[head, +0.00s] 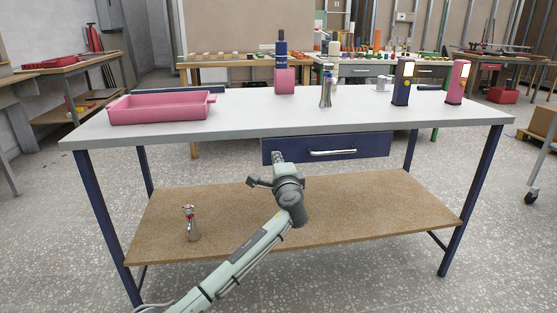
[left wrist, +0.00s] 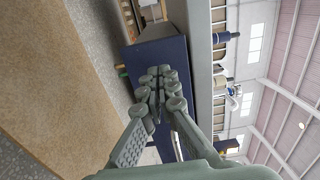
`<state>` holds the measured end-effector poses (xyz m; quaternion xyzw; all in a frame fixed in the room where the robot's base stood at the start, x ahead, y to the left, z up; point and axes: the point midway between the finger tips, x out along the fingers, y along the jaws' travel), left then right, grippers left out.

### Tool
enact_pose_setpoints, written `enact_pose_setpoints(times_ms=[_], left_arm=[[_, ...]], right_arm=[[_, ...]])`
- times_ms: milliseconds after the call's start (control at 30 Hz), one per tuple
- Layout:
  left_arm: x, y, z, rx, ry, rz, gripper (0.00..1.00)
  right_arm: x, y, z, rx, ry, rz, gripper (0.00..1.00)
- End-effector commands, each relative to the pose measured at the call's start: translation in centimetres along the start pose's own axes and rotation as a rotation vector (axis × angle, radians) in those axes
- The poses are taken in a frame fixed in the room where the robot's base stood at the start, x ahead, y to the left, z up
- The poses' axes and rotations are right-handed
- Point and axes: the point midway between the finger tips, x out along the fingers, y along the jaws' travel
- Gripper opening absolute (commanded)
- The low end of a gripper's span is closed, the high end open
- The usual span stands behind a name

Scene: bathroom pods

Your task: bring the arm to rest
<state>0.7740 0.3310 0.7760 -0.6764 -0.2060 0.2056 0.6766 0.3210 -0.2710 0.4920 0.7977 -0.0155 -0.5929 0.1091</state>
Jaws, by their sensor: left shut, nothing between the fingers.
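My left arm comes in from the bottom of the head view. My left gripper (head: 278,158) is in front of the left part of the blue drawer (head: 372,146), under the workbench top. In the left wrist view the fingers (left wrist: 160,88) are shut with nothing between them, and the blue drawer front (left wrist: 158,52) is behind them. I cannot tell whether the fingertips touch it. My right gripper is not in view.
The workbench (head: 240,117) carries a pink tray (head: 158,108), bottles and two upright lamp-like devices. A small metallic object (head: 191,224) stands on the wooden lower shelf (head: 370,210). The floor in front is clear.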

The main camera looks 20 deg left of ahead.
Motion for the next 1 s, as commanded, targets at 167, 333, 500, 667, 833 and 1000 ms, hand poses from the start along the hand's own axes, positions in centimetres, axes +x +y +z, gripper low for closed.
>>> enact_pose_setpoints(times_ms=[167,333,500,667,833,1000], left_arm=[[-4.2,0.2,-0.1,-0.003,0.004,0.003,0.00],[-7.6,0.2,0.0,-0.003,0.002,0.004,0.00],[-9.5,0.2,0.0,0.000,0.001,0.002,0.00],[-10.1,0.1,0.0,-0.001,-0.001,0.002,0.00],[-10.5,2.1,0.7,-0.024,-0.002,0.054,0.00],[-13.4,10.7,4.0,-0.156,-0.029,0.292,0.00]], right_arm=[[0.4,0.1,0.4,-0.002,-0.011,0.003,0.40],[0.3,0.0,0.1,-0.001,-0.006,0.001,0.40],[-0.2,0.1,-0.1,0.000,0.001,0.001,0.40],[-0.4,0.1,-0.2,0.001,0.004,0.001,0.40],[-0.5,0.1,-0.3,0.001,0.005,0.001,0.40],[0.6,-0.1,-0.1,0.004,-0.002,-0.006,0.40]])
